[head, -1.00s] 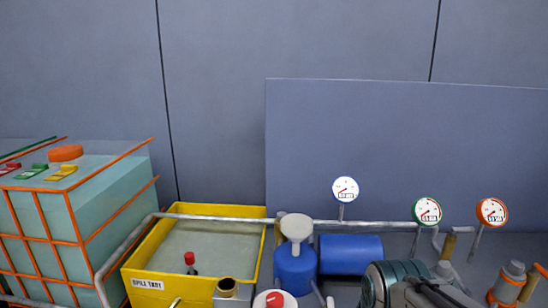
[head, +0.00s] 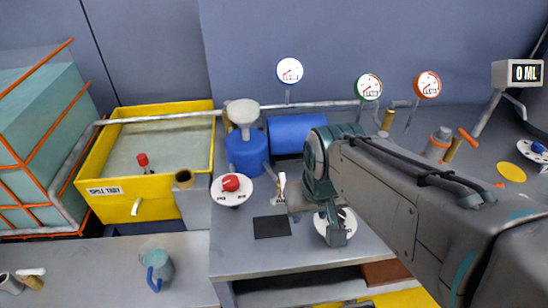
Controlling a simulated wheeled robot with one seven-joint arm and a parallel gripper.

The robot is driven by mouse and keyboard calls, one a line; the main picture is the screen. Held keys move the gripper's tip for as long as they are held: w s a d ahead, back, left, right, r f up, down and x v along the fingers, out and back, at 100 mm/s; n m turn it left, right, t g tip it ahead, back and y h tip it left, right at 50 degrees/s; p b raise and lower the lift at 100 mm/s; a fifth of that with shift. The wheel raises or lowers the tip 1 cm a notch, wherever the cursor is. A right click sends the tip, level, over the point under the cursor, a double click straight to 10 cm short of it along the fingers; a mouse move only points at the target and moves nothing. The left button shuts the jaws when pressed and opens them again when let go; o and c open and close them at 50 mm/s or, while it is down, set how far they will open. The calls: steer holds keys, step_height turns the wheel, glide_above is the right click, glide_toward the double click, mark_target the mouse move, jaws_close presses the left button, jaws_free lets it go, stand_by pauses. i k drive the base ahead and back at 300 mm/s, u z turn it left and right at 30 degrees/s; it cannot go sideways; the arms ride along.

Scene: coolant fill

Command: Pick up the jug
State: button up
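My arm reaches in from the right. My gripper (head: 336,236) points down over the middle bench, well to the right of the jug and apart from it. A round white dial lies partly hidden behind it. The fingers are small and seen at an angle, so their opening is unclear.
A yellow spill tray (head: 198,165) with a tap stands behind the jug. A red-knobbed dial (head: 231,188) and a black pad (head: 272,226) are on the middle bench. Small cylindrical items (head: 22,280) lie left of the jug. The bench around the jug is clear.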

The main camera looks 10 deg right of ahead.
mark_target(153, 255)
steer(key=u, duration=0.55)
steer(key=k, duration=1.3)
steer(key=u, duration=1)
steer(key=i, duration=1.15)
steer(key=z, duration=0.7)
